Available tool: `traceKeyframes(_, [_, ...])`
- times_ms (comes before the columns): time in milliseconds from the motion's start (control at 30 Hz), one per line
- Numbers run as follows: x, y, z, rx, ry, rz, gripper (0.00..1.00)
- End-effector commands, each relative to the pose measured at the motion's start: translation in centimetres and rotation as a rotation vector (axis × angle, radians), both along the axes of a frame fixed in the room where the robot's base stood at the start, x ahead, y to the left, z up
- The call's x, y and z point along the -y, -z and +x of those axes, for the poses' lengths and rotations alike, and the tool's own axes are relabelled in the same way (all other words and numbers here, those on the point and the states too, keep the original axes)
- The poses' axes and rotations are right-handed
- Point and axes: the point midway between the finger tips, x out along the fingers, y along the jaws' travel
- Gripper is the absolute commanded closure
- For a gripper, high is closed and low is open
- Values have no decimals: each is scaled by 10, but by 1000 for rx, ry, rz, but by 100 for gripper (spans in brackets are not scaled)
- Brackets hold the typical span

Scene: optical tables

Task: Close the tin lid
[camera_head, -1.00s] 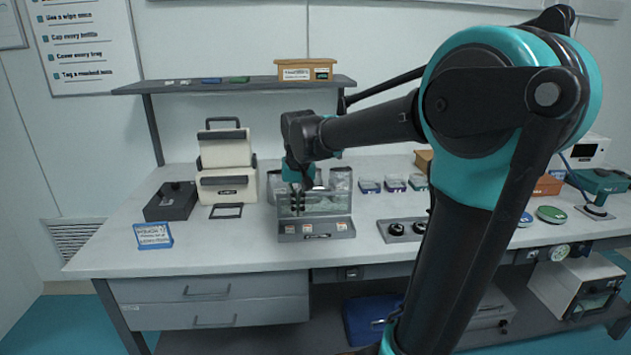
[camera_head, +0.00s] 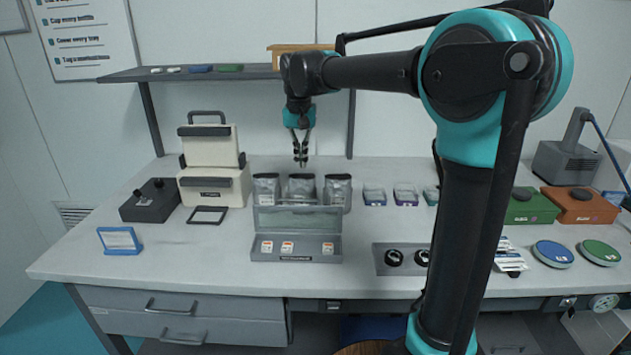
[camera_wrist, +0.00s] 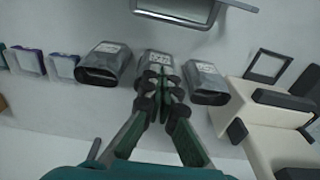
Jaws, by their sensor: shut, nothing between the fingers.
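The grey tin (camera_head: 297,247) stands on the bench with its front facing me and several small labelled pieces showing inside. Its lid (camera_head: 297,218) is open and stands up at the tin's rear edge. In the wrist view the lid (camera_wrist: 185,8) shows in part at the top edge, cut off by the frame. My gripper (camera_head: 301,162) points down, shut and empty, raised above and behind the tin, apart from the lid. In the wrist view the gripper's fingertips (camera_wrist: 160,75) overlap the middle grey pouch.
Grey pouches (camera_head: 266,189) stand in a row close behind the tin. A cream case (camera_head: 212,188) is left, small clear boxes (camera_head: 374,195) are right, and a knob panel (camera_head: 394,259) is front right. A shelf (camera_head: 200,73) hangs behind. The bench before the tin is clear.

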Motion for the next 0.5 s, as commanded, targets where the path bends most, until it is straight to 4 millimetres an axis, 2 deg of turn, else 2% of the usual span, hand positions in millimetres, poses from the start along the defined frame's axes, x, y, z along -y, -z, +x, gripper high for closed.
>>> traceKeyframes(167, [0, 15, 1, 0, 0, 0, 100])
traceKeyframes(500, [0, 79, 5, 0, 0, 0, 100])
